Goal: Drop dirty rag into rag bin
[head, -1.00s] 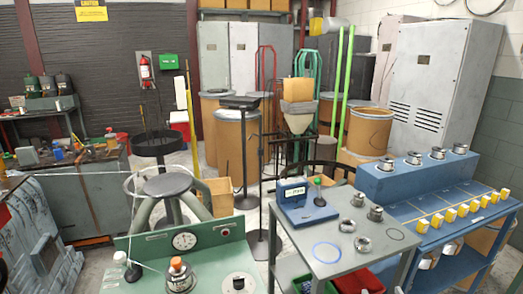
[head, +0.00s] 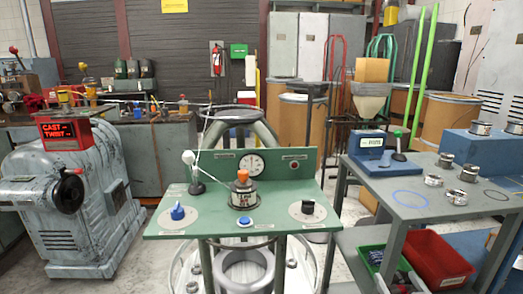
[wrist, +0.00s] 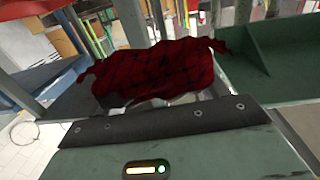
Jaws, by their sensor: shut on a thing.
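The dirty rag (wrist: 155,72) is a crumpled dark red cloth with black plaid lines. In the wrist view it hangs bunched just beyond my gripper (wrist: 160,118), which is shut on it; the fingertips are largely hidden by the cloth. Neither my gripper nor the rag shows in the head view. I cannot pick out a bin that is clearly the rag bin. A red bin (head: 440,256) and a green bin (head: 376,258) sit on the lower shelf of the grey table at the right.
A green gauge stand (head: 215,222) is straight ahead, with a grey table (head: 440,190) to its right. A grey machine (head: 75,215) with a red "CAST/TWIST" display stands at left. A cluttered workbench (head: 175,155) is behind. Some pale floor shows between them.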

